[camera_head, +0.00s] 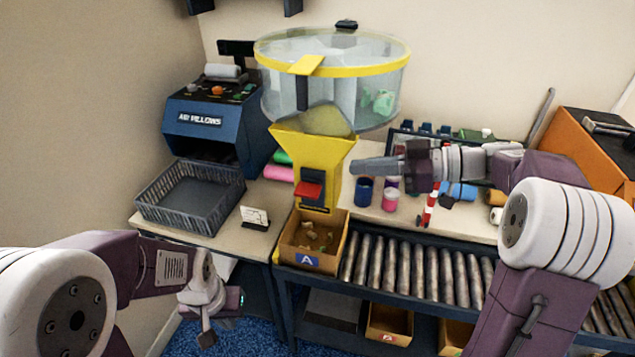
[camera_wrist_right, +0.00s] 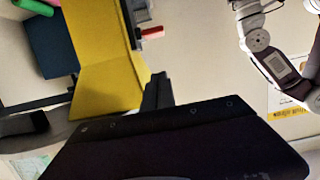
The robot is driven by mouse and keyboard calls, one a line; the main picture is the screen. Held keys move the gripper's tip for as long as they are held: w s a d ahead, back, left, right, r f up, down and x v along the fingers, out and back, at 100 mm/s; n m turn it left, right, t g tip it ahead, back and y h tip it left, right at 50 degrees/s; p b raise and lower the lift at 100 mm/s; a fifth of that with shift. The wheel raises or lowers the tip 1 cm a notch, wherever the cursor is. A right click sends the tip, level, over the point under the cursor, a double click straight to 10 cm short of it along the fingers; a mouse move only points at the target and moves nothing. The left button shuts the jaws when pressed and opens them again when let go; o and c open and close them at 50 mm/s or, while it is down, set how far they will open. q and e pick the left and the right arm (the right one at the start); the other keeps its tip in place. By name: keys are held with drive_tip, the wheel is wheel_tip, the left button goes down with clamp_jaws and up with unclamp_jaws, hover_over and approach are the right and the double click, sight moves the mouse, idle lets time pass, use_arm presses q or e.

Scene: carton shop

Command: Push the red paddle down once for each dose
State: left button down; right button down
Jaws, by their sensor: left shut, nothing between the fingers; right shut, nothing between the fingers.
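The red paddle (camera_head: 308,190) sticks out from the front of the yellow dispenser chute (camera_head: 318,155), under a clear drum with a yellow rim. It also shows in the right wrist view (camera_wrist_right: 152,33). My right gripper (camera_head: 360,166) is shut and empty, just right of the chute and a little above the paddle's height in the picture. I see no contact with the paddle. The carton (camera_head: 310,262) marked A stands under the chute and holds some small brownish pieces. My left gripper (camera_head: 207,338) is shut and empty, low in front of the bench. A small card (camera_head: 254,217) stands left of the carton.
A grey basket (camera_head: 190,197) sits left, before the blue air pillow machine (camera_head: 213,125). A roller conveyor (camera_head: 420,272) runs right from the carton. Cups, including a pink one (camera_head: 390,201), and a red-and-white striped item (camera_head: 429,207) stand behind it. An orange box (camera_head: 585,145) is far right.

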drive_tip(key=p, duration=0.2)
hover_over(317, 190)
wheel_tip(317, 190, down, 2)
drive_tip(key=shift+a+f, duration=0.15)
drive_tip(key=shift+f, duration=0.05)
wheel_tip(317, 190, down, 3)
drive_tip(key=shift+r, duration=0.1)
drive_tip(key=shift+d+f+p, duration=0.2)
drive_tip(key=shift+f+p, duration=0.1)
drive_tip(key=shift+f, duration=0.4)
